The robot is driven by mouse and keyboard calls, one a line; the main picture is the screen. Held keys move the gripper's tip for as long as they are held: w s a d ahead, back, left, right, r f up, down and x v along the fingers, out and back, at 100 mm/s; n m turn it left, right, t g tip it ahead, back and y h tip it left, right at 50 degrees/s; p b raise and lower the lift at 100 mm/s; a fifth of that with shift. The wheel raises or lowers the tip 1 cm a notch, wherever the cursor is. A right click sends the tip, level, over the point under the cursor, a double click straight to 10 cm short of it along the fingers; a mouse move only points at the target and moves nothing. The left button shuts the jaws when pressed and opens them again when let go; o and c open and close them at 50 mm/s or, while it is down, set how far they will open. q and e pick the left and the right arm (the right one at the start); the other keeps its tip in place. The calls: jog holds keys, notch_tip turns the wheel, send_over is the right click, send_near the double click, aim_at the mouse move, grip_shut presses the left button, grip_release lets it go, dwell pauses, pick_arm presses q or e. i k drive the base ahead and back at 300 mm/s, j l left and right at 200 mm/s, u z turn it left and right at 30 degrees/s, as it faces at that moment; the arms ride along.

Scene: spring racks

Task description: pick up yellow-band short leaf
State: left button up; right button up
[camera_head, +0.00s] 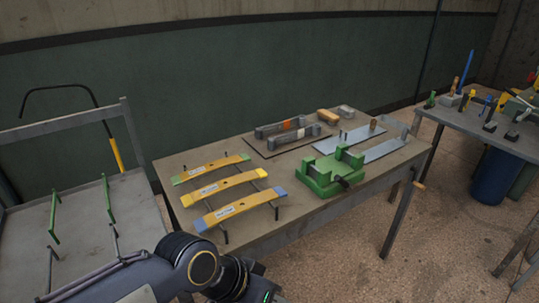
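Three orange-tan leaves lie one behind another across dark rests on the left of the table (300,212). The middle leaf (235,182) has yellow ends and a pale label, and seems to be the yellow-band leaf. The back leaf (205,170) has green ends. The front leaf (245,206) has blue ends and looks the longest. My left arm comes in from the bottom left, its dark joints below the table's near left corner. Its gripper fingers are not in view. My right arm and gripper are not in view.
A green fixture (318,181) stands right of the leaves. A cart with green uprights (109,198) stands left. A second table (465,120) with tools stands right.

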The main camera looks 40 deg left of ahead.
aim_at(188, 200)
jog(key=i+u, duration=0.4)
jog(key=i+l+u, duration=0.3)
jog(key=u, duration=0.15)
jog(key=i+l+u, duration=0.4)
jog(key=j+u, duration=0.15)
jog(key=u, duration=0.35)
jog(key=i+j+u, duration=0.1)
jog(key=u, duration=0.35)
jog(key=i+j+u, duration=0.1)
jog(key=u, duration=0.4)
jog(key=i+u, duration=0.1)
jog(key=u, duration=0.4)
jog(key=i+u, duration=0.15)
jog(key=u, duration=0.35)
